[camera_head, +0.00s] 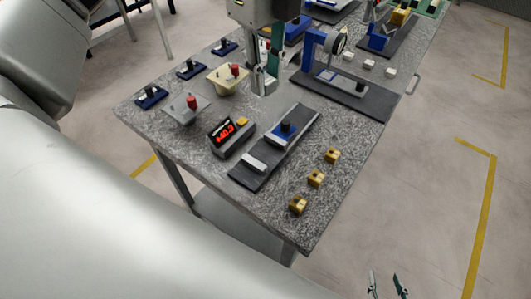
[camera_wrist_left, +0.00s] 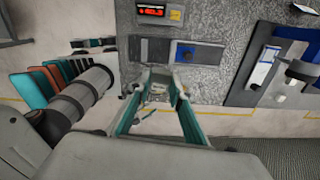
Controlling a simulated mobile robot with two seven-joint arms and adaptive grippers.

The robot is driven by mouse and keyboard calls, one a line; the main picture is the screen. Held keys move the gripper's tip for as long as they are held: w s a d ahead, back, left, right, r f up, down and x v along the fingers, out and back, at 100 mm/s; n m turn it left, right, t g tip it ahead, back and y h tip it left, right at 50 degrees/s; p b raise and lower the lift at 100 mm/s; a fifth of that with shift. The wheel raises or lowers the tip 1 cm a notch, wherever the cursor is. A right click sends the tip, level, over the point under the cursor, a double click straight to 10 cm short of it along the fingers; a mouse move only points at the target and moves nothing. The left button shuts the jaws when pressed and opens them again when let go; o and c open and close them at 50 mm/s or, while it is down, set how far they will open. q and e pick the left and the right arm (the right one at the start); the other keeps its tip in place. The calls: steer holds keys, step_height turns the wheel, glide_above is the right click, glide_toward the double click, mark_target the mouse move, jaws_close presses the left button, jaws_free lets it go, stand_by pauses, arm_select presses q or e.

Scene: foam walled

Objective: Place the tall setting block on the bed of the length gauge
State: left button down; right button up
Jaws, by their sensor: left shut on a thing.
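The length gauge (camera_head: 275,147) has a dark bed on the table's near half, with a pale bar at its near end and a blue slide with a black knob. It also shows in the left wrist view (camera_wrist_left: 196,53). My left gripper (camera_head: 264,90) is beyond the gauge, shut on a pale grey block, seemingly the tall setting block (camera_wrist_left: 158,90). The fingers hide most of this block, so its full height cannot be told. My right gripper (camera_head: 387,284) is at the bottom edge, fingertips apart, clear of the table.
A red-digit readout (camera_head: 228,136) stands left of the gauge. Small yellow blocks (camera_head: 316,179) lie to its right. A blue dial stand (camera_head: 313,48) on a dark plate and white blocks (camera_head: 369,65) are behind. Red-knobbed fixtures (camera_head: 187,109) stand at left.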

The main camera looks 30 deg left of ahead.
mark_target(265, 154)
arm_select(q)
steer(key=shift+s+n, duration=0.1)
steer(key=shift+n, duration=0.5)
step_height(265, 154, down, 20)
steer(key=shift+r, duration=0.15)
steer(key=shift+b, duration=0.35)
steer(key=c, duration=2.1)
jaws_free()
step_height(265, 154, up, 12)
